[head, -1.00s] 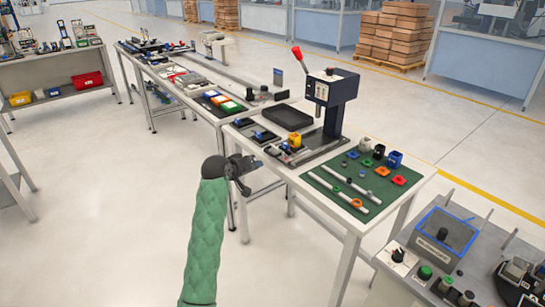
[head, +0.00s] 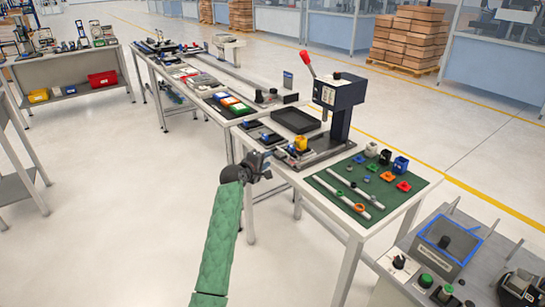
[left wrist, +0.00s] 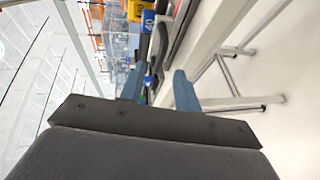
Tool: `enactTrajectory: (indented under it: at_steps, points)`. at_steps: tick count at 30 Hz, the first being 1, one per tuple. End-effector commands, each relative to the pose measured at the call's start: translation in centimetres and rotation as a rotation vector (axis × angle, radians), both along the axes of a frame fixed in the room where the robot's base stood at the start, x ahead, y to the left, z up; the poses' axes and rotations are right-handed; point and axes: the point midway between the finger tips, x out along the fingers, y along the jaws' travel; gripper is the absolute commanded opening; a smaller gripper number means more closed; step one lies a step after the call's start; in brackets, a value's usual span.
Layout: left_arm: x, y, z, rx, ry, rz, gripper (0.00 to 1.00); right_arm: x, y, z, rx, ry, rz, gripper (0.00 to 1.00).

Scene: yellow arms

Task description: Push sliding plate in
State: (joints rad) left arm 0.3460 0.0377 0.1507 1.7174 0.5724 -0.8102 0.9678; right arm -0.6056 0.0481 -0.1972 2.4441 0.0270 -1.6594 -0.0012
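The press (head: 338,95) with a red lever stands on the middle table. A yellow block (head: 300,143) sits on the low fixture (head: 288,155) at the front of the press base. I take this fixture to hold the sliding plate, but it is too small to make out its position. My left gripper (head: 263,166) is at the table's near left edge, beside the fixture and apart from it. In the left wrist view its two blue-grey fingers (left wrist: 158,88) are spread with nothing between them. The yellow block (left wrist: 140,10) also shows there, beyond the fingers. My right gripper is not in view.
A black tray (head: 296,120) lies behind the fixture. A green mat (head: 372,188) with rods and coloured parts covers the table's right part. Small dark fixtures (head: 262,136) stand left of the press. The floor (head: 150,220) left of the table is clear.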

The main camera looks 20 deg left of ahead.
Motion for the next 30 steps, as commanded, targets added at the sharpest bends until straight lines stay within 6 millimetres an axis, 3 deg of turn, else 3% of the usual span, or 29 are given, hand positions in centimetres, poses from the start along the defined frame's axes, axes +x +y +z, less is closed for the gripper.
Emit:
enactTrajectory:
  at_steps: [9,20,21,26,30]
  points:
    - [3.6,-1.0,-0.7,0.000,0.001,-0.001,0.32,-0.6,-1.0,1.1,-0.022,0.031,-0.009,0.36]
    - [4.2,-1.2,-0.9,0.001,0.000,0.000,0.32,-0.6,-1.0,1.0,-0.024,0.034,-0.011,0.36]
    - [4.2,-1.2,-0.9,0.001,0.000,0.000,0.30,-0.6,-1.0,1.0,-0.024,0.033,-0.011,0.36]
    - [4.2,-1.2,-0.9,0.001,0.000,0.000,0.00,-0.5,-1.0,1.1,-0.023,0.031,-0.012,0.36]
    - [4.2,-1.2,-0.9,0.001,0.001,0.000,0.00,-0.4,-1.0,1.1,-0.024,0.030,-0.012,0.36]
